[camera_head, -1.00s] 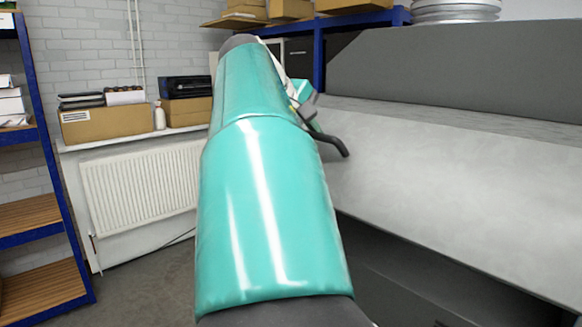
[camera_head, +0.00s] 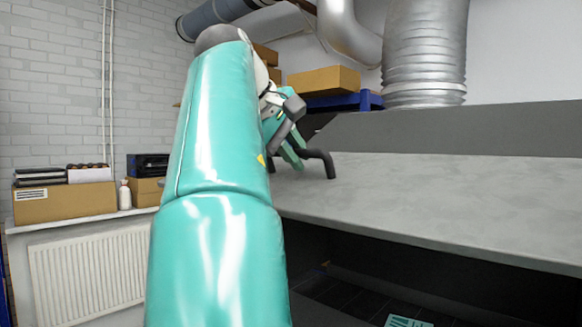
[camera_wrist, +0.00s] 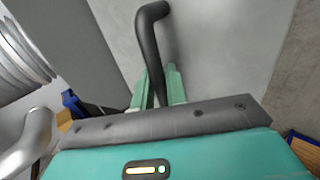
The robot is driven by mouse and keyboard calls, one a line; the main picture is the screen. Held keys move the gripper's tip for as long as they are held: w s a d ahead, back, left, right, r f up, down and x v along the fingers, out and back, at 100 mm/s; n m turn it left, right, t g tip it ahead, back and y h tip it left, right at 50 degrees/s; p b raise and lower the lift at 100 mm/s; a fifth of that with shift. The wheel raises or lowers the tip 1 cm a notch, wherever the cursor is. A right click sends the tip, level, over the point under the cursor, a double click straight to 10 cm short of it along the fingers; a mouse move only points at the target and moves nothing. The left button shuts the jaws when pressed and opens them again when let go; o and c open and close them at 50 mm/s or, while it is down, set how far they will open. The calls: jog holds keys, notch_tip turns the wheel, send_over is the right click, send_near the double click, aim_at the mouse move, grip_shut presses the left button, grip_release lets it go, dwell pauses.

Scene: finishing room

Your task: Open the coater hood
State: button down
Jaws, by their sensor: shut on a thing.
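The coater hood (camera_head: 400,195) is a large pale grey panel to the right of my arm in the head view. It is tilted up, and a dark opening shows beneath its front edge. Its dark bent handle (camera_head: 327,163) sticks out at the left end and also shows in the wrist view (camera_wrist: 150,45). My gripper (camera_wrist: 159,88) has its two green fingers shut on the handle, one on each side of it. In the head view my gripper (camera_head: 291,158) is partly hidden behind my arm.
Ribbed metal ducts (camera_head: 425,50) rise behind the hood. A white radiator (camera_head: 92,270) and a shelf with cardboard boxes (camera_head: 65,203) stand along the brick wall at left. A teal patterned item (camera_head: 408,321) lies inside the dark opening.

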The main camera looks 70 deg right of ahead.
jog(key=shift+d+r, duration=0.2)
dwell(0.3)
jog(key=c, duration=1.8)
grip_release()
jog(key=shift+s, duration=0.1)
jog(key=o, duration=0.3)
jog(key=shift+s+d+f, duration=0.1)
jog(key=shift+d, duration=0.05)
jog(key=shift+a, duration=0.3)
jog(key=shift+d, duration=0.15)
